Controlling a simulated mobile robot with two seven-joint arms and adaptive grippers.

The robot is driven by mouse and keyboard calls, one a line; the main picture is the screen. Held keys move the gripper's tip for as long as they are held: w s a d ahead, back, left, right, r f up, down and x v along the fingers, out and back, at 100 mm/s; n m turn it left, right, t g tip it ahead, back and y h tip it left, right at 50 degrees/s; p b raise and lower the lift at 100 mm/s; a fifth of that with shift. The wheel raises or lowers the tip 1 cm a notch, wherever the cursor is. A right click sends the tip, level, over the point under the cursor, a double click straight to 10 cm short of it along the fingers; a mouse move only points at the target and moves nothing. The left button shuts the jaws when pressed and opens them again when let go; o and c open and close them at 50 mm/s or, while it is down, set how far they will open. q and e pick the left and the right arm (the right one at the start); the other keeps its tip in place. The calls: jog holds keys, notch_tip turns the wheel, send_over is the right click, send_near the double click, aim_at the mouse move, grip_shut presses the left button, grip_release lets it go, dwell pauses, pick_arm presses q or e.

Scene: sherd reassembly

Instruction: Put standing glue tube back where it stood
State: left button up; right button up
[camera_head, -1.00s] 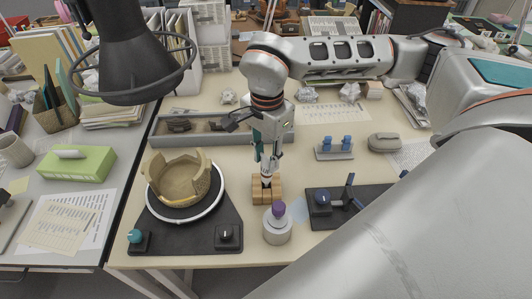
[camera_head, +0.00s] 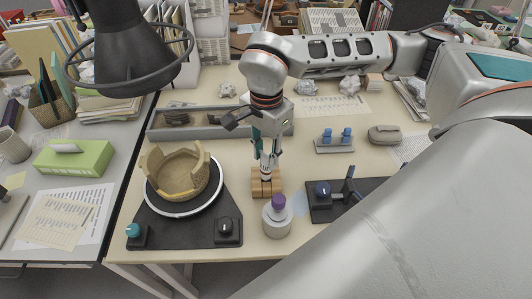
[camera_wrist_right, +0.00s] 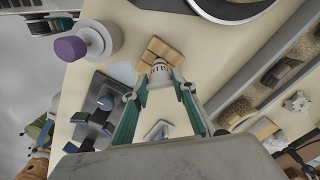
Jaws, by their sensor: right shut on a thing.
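The white glue tube (camera_head: 266,173) stands upright at a small wooden block holder (camera_head: 267,188). My right gripper (camera_head: 267,160) points down from above and is shut on the tube's upper part. In the right wrist view the glue tube (camera_wrist_right: 160,70) shows between the two green-sided fingers of the gripper (camera_wrist_right: 160,86), with its far end at the wooden holder (camera_wrist_right: 153,50). I cannot tell how deep the tube sits in the holder. My left gripper is not in view.
A purple-capped jar (camera_head: 277,218) stands close in front of the holder. The turntable with a broken bowl (camera_head: 178,180) is at the left, a black clamp stand (camera_head: 325,205) at the right. A long grey tray (camera_head: 205,133) lies behind. A black ring lamp (camera_head: 130,50) hangs at upper left.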

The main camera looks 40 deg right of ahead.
jog(key=shift+f, duration=0.35)
dwell(0.7)
jog(key=o, duration=0.9)
notch_tip(320, 180, up, 12)
jog(key=shift+r, duration=0.1)
dwell(0.6)
